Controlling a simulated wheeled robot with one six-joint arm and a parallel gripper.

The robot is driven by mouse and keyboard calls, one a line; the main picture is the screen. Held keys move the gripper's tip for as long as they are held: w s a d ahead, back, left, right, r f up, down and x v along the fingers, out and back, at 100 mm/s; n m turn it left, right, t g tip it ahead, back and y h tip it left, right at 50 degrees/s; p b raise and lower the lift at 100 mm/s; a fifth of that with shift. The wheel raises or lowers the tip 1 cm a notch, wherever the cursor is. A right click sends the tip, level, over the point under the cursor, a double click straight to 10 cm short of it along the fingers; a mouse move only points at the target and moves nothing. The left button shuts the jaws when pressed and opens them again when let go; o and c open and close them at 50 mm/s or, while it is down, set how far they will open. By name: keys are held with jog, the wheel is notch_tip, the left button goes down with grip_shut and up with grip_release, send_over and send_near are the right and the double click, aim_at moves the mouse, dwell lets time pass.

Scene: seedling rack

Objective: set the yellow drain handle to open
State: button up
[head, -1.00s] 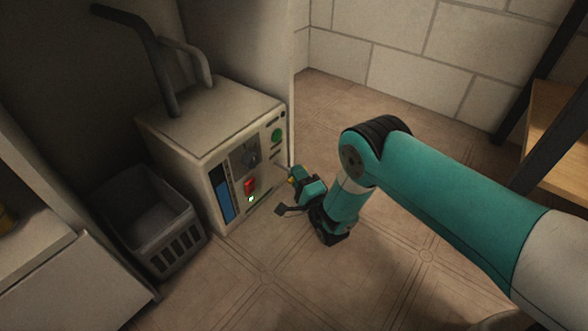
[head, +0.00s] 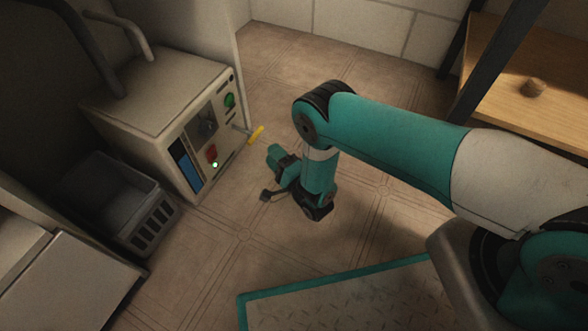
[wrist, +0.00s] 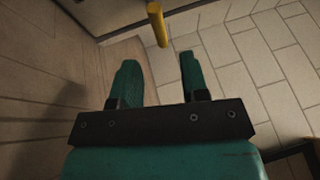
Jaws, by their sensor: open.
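The yellow drain handle (head: 256,135) sticks out from the right side of the front panel of a beige machine (head: 160,100) in the head view, on a thin grey stem. In the wrist view the yellow handle (wrist: 157,25) stands ahead of the fingers, near the top middle. My gripper (head: 268,172) is below the handle and apart from it, in front of the machine. In the wrist view its two teal fingers (wrist: 157,80) are spread, with nothing between them.
The panel has a green button (head: 230,100), a dark dial (head: 207,124), a red switch (head: 211,153) and a blue window (head: 186,165). A grey basket (head: 120,205) stands left of the machine. A wooden shelf (head: 510,75) is at the right. Tiled floor is clear between.

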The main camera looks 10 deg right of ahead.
jog(key=shift+p+v, duration=4.4)
jog(key=shift+v, duration=0.25)
jog(key=shift+f, duration=0.1)
